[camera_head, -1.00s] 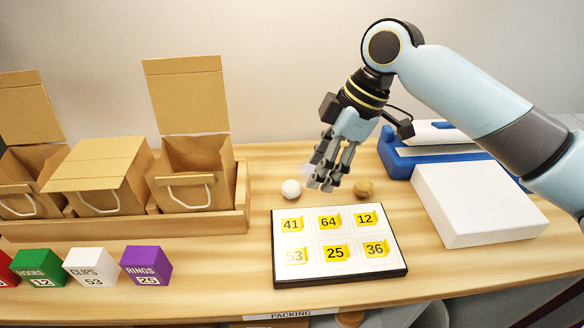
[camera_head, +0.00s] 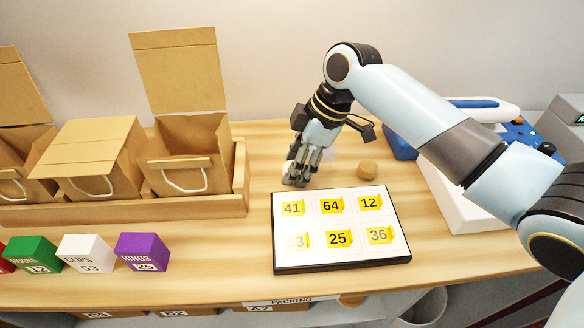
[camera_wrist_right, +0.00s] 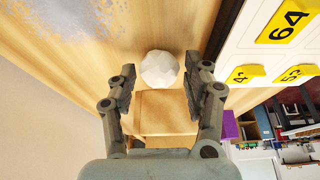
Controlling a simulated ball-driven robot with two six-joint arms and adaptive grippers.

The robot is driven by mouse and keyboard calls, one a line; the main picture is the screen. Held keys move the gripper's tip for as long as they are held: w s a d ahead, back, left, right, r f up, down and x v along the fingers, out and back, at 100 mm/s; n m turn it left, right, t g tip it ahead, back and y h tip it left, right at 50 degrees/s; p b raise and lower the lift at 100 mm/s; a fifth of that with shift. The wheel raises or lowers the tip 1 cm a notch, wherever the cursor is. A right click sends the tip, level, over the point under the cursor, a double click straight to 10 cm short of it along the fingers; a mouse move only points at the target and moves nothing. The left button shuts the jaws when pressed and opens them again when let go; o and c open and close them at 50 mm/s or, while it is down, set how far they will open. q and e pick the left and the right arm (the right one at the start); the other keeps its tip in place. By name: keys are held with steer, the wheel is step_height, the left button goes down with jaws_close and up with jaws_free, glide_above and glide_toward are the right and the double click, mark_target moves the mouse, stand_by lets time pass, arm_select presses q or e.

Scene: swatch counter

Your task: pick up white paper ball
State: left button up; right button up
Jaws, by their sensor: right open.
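The white paper ball (camera_wrist_right: 159,68) is a faceted white lump on the wooden counter. In the right wrist view it shows between and just beyond the tips of my right gripper (camera_wrist_right: 160,88), with a gap on both sides. The right gripper is open and holds nothing. My left gripper is not in view.
The number board (camera_head: 341,268) lies in front. Cardboard boxes (camera_head: 185,140) in a wooden tray (camera_head: 240,180) stand left, with coloured cubes (camera_head: 143,252) before them. A white block (camera_head: 465,208) sits right, partly behind my arm.

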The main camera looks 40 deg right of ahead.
steer(key=shift+f, duration=0.35)
steer(key=c, duration=0.5)
steer(key=shift+r, duration=0.2)
